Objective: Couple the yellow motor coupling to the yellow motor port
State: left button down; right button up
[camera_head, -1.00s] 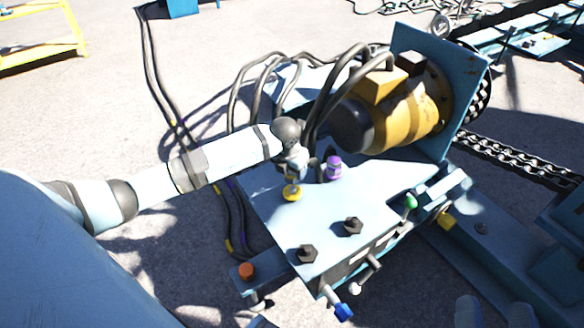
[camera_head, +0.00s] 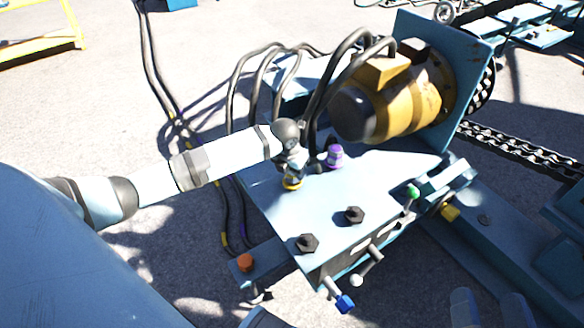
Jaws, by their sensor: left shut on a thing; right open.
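My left gripper (camera_head: 291,165) reaches in from the left over the light blue plate and is shut on a small piece, taken as the yellow motor coupling, mostly hidden by the jaws. A yellow ring (camera_head: 292,185), which looks like the yellow motor port, shows directly below the jaws on the plate, partly covered. The held piece is very close above it or touching; I cannot tell whether it is seated. A purple fitting (camera_head: 334,157) stands just to the right. My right gripper (camera_head: 489,308) is open at the bottom right, with only its fingertips in view.
The yellow motor (camera_head: 395,103) and dark looping hoses (camera_head: 240,92) stand behind the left gripper. Two black bolts (camera_head: 354,215) rise from the plate (camera_head: 325,200). Green (camera_head: 412,192), blue (camera_head: 345,303) and orange (camera_head: 246,262) fittings lie along its edges.

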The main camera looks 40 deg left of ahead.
pick_arm(q)
jog(key=shift+r, duration=0.1)
pick_arm(e)
jog(key=shift+r, duration=0.2)
pick_arm(q)
jog(key=shift+f, duration=0.55)
pick_arm(e)
jog(key=shift+f, duration=0.35)
pick_arm(q)
jog(key=shift+c, duration=1.4)
grip_release()
jog(key=p+v, duration=0.3)
jog(key=v, duration=0.6)
jog(key=shift+r, duration=0.1)
jog(key=shift+p+v, duration=0.65)
jog(key=shift+v, duration=1.7)
pick_arm(e)
jog(key=shift+d+r+m+h, duration=0.3)
jog(key=shift+d+r+h, duration=0.25)
jog(key=shift+r, duration=0.2)
